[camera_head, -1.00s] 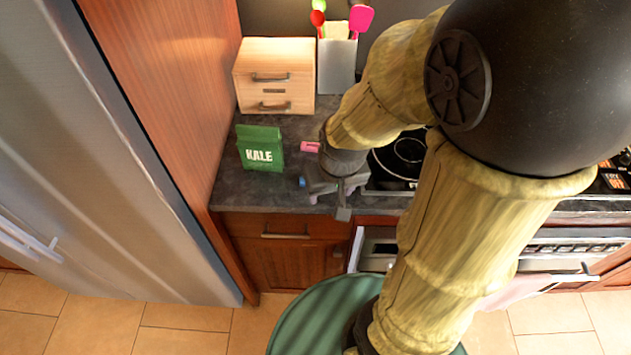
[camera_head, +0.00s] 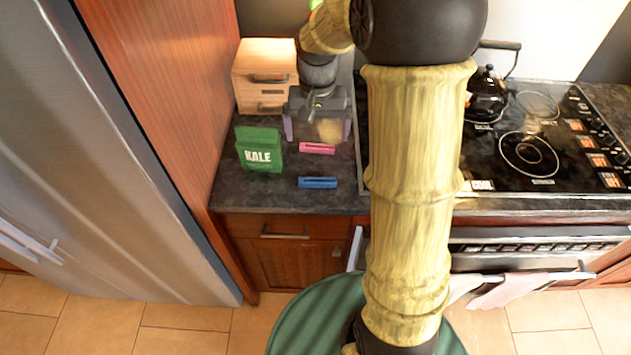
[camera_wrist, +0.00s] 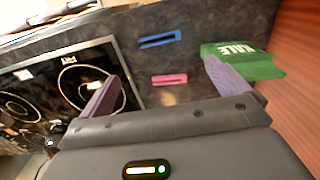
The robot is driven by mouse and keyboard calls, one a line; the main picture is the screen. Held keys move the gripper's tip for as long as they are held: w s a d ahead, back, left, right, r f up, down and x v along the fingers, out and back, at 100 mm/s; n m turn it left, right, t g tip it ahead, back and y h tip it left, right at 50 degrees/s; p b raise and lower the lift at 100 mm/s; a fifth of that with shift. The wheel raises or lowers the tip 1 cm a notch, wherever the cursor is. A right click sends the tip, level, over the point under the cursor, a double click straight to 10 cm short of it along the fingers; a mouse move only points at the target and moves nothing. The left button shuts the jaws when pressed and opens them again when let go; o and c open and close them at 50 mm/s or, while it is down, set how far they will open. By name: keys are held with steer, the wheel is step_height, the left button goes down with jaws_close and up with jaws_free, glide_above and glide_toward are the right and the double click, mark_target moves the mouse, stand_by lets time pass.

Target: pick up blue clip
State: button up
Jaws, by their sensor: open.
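The blue clip (camera_head: 317,182) lies flat on the dark counter near its front edge. In the wrist view the blue clip (camera_wrist: 160,40) is beyond the fingertips, between them from side to side. A pink clip (camera_head: 317,148) lies behind it on the counter; it also shows in the wrist view (camera_wrist: 169,80), nearer the fingers. My gripper (camera_head: 317,132) is above the back of the counter, behind both clips, with its purple fingers spread wide. In the wrist view my gripper (camera_wrist: 163,84) is empty. Neither clip is hidden.
A green KALE bag (camera_head: 259,149) stands left of the clips. A wooden drawer box (camera_head: 258,62) is at the back left. The stove (camera_head: 540,130), with a black kettle (camera_head: 488,95), is to the right. The counter around the blue clip is clear.

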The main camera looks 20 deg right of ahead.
steer(key=p, duration=0.2)
glide_above(318, 177)
steer(key=s, duration=0.1)
steer(key=f, duration=1.1)
steer(key=shift+s+a+f, duration=0.15)
steer(key=shift+a, duration=0.2)
steer(key=shift+f, duration=0.35)
steer(key=shift+a+f, duration=0.1)
steer(key=shift+f, duration=0.05)
steer(key=shift+a, duration=0.1)
steer(key=shift+d, duration=0.2)
steer(key=shift+d+f, duration=0.15)
steer(key=shift+f, duration=0.2)
steer(key=shift+f+p, duration=0.55)
steer(key=shift+f, duration=1.65)
